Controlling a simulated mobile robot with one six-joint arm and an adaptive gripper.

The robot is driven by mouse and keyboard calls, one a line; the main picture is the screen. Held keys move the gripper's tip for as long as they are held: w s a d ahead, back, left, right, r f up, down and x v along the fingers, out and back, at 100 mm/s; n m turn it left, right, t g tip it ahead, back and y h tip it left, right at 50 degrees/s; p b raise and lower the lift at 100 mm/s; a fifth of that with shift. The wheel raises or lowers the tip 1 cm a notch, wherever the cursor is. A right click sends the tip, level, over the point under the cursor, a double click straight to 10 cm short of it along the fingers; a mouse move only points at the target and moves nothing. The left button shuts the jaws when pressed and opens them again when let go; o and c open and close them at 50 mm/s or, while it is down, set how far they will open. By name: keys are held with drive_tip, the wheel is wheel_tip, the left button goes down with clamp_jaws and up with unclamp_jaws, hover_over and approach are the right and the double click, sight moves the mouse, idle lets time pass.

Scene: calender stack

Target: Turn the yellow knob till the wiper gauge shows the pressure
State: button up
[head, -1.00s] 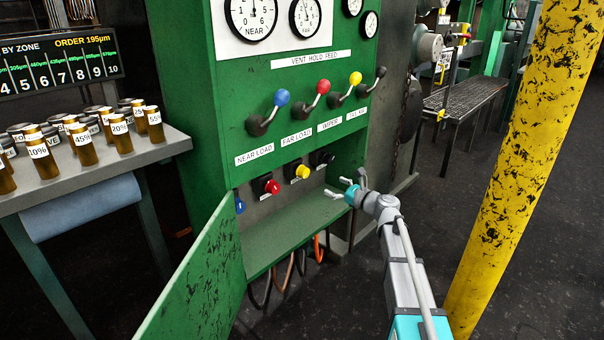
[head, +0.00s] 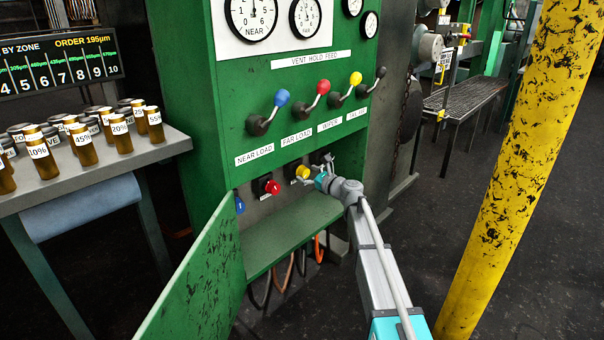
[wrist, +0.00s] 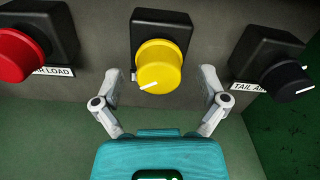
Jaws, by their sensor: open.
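The yellow knob (head: 303,172) sits in the open lower compartment of the green cabinet, between the red knob and a black knob. In the wrist view the yellow knob (wrist: 159,67) is centred, with a white mark low on its face, slanting slightly. My gripper (head: 312,179) is in front of it. In the wrist view my gripper (wrist: 168,80) is open, one finger on each side of the knob, with gaps showing. Two small gauges (head: 370,24) are at the cabinet's upper right; their readings are too small or cut off, and I cannot tell which is the wiper gauge.
The red knob (wrist: 20,55) is left and the black knob (wrist: 286,80) is right of the yellow one. Levers (head: 323,87) stick out above. The open green door (head: 196,275) stands at lower left. A yellow post (head: 520,150) stands to the right.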

drive_tip(key=shift+w+a, duration=0.35)
drive_tip(key=shift+a, duration=0.1)
drive_tip(key=c, duration=1.1)
drive_tip(key=shift+c, duration=0.2)
drive_tip(key=shift+n, duration=0.5)
drive_tip(key=o, duration=1.1)
drive_tip(key=shift+o, duration=0.2)
drive_tip(key=shift+s+d, duration=0.1)
drive_tip(key=v, duration=1.1)
drive_tip(key=shift+s+d, duration=0.25)
drive_tip(key=shift+d, duration=0.05)
